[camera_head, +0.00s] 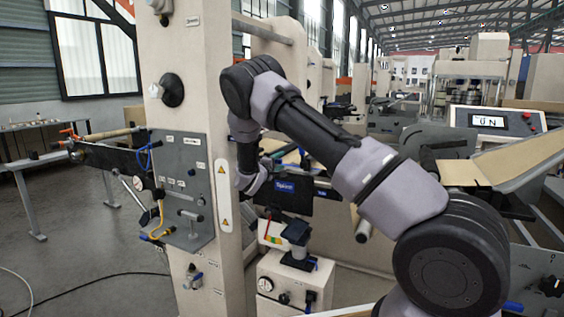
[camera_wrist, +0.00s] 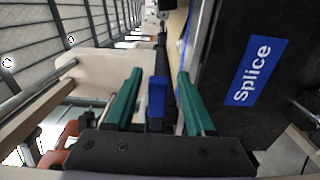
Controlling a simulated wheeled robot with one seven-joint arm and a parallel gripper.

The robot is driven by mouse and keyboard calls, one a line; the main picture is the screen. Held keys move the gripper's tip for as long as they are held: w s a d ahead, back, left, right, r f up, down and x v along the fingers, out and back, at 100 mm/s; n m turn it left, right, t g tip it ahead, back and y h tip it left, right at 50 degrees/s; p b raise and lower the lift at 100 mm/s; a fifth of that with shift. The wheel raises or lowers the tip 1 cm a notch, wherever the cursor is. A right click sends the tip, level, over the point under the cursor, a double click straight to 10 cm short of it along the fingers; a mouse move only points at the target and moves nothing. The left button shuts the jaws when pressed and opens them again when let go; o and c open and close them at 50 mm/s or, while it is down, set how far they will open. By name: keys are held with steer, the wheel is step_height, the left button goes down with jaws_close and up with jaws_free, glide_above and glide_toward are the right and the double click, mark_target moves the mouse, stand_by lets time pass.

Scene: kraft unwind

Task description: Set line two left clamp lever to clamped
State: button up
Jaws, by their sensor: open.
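A blue lever handle (camera_wrist: 156,97) stands between my gripper's fingers in the wrist view. I take it for a clamp lever, but no label on it is readable. My gripper (camera_wrist: 159,76) has two teal fingers, open, one on each side of the blue handle. A small gap shows on the left; contact on the right cannot be told. The lever's pivot and base are hidden. A black splice panel (camera_wrist: 285,110) with a blue "Splice" label lies right of the fingers. This panel also shows in the head view (camera_head: 322,207), where my arm hides the gripper tips and lever.
A cream machine column (camera_head: 190,100) and a grey control plate (camera_head: 190,180) with knobs and hoses stand left of my arm. A cream box (camera_head: 283,277) with a gauge sits below the splice panel. A display console (camera_head: 490,122) is at right. Open floor lies at left.

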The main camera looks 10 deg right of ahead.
steer(key=v, duration=0.8)
steer(key=shift+s, duration=0.2)
steer(key=shift+a, duration=0.15)
steer(key=s+d+r+m+g, duration=0.5)
steer(key=s+d+r, duration=0.1)
steer(key=s+d, duration=0.25)
steer(key=s+d+r+m+g, duration=0.55)
steer(key=s+d, duration=0.25)
steer(key=d, duration=0.2)
steer(key=s+a+r+m+t+y, duration=0.1)
steer(key=s+r+y, duration=0.3)
steer(key=s, duration=0.4)
steer(key=s+a+r+m+t+y, duration=0.1)
steer(key=s+a+r+m+y, duration=0.1)
steer(key=s, duration=0.7)
steer(key=s+a+r+m+t+y, duration=0.1)
steer(key=s+a+r+y, duration=0.2)
steer(key=s, duration=0.6)
step_height(320, 180, up, 3)
steer(key=y, duration=0.3)
steer(key=shift+s+a+y, duration=0.15)
steer(key=shift+a+y, duration=0.15)
steer(key=shift+a, duration=0.1)
